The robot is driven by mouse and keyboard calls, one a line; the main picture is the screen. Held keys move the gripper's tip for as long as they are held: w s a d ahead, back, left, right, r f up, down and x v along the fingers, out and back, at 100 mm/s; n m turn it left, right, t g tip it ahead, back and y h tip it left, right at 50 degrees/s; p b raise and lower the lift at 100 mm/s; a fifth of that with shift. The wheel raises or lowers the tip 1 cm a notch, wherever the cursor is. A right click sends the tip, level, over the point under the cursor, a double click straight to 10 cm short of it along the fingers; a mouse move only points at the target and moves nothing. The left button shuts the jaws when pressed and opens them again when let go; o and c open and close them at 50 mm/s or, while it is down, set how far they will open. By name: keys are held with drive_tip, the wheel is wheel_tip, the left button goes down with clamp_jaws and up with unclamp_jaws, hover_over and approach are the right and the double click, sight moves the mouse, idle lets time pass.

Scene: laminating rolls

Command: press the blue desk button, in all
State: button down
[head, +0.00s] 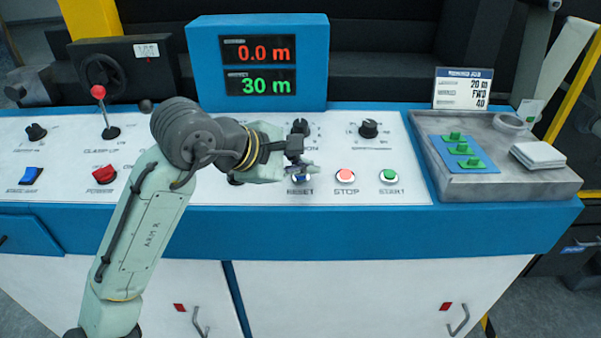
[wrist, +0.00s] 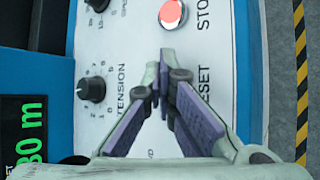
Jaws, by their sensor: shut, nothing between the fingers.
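The blue desk button (head: 301,180) sits on the white panel above the RESET label, left of the red stop button (head: 345,177). My gripper (head: 312,170) is just over it and partly covers it in the head view. In the wrist view my gripper (wrist: 164,92) has its two purple-padded fingers closed together at the tips, with nothing between them. The RESET label shows beside the fingers there, and the blue button is hidden behind them. I cannot tell whether the fingertips touch the button.
The green start button (head: 389,177) is right of stop. Dark knobs (head: 368,128) lie behind. The display (head: 258,62) reads 0.0 m in red and 30 m in green. A grey tray (head: 560,182) with green-handled pieces is at right. A red-knobbed lever (head: 99,92) stands at left.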

idle(0.3)
drive_tip(key=shift+s+r+p, duration=0.15)
drive_tip(key=shift+r+p, duration=0.6)
drive_tip(key=shift+p, duration=0.2)
drive_tip(key=r+p, duration=0.3)
drive_tip(key=s+r+p, duration=0.1)
drive_tip(key=r, duration=0.1)
drive_tip(key=shift+p, duration=0.3)
drive_tip(key=shift+w, duration=0.1)
